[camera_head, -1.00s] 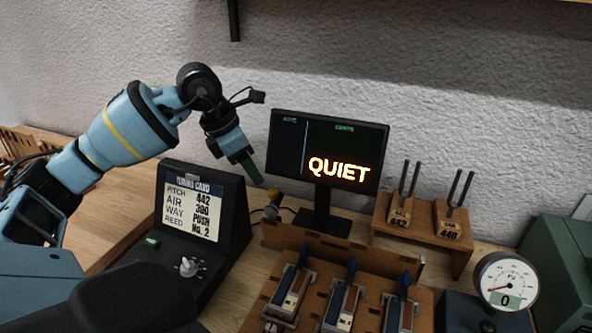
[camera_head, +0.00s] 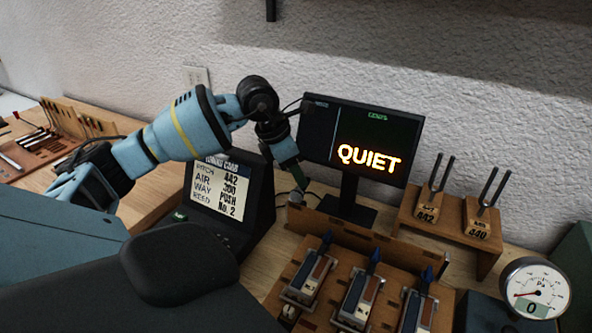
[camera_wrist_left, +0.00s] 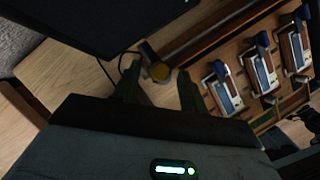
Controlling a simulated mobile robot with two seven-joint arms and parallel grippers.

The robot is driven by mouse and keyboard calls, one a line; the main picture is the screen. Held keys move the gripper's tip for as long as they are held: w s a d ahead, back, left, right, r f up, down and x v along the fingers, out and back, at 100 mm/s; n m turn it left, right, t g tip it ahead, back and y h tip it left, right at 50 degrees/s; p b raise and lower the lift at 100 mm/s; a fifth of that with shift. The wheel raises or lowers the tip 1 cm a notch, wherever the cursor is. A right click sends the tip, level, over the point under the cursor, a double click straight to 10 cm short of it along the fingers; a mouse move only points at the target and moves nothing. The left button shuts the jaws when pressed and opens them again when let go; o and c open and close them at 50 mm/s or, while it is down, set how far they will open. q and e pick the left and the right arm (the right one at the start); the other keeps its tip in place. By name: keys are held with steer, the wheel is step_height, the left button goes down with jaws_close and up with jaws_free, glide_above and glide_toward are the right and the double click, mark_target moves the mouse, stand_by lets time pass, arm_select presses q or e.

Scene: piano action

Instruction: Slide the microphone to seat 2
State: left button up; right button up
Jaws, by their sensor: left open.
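The microphone (camera_head: 296,198) is small and sits at the left end of a wooden rail (camera_head: 375,241), largely hidden by my gripper in the head view. In the wrist view the fingertips (camera_wrist_left: 160,80) lie on either side of the microphone; contact cannot be told. Three reed seats with blue-tipped reeds stand in a row: left (camera_head: 308,273), middle (camera_head: 359,292), right (camera_head: 416,305).
A monitor (camera_head: 361,143) reading QUIET stands behind the rail, close to my gripper. A tuning card console (camera_head: 228,196) is on the left. Tuning forks on a stand (camera_head: 455,222) and a gauge (camera_head: 535,290) reading 0 are on the right.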

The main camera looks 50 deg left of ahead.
arm_select(q)
steer(key=shift+w+f, duration=0.1)
steer(key=shift+f, duration=0.15)
jaws_close()
arm_select(e)
steer(key=shift+f, duration=0.1)
arm_select(q)
steer(key=shift+d, duration=0.1)
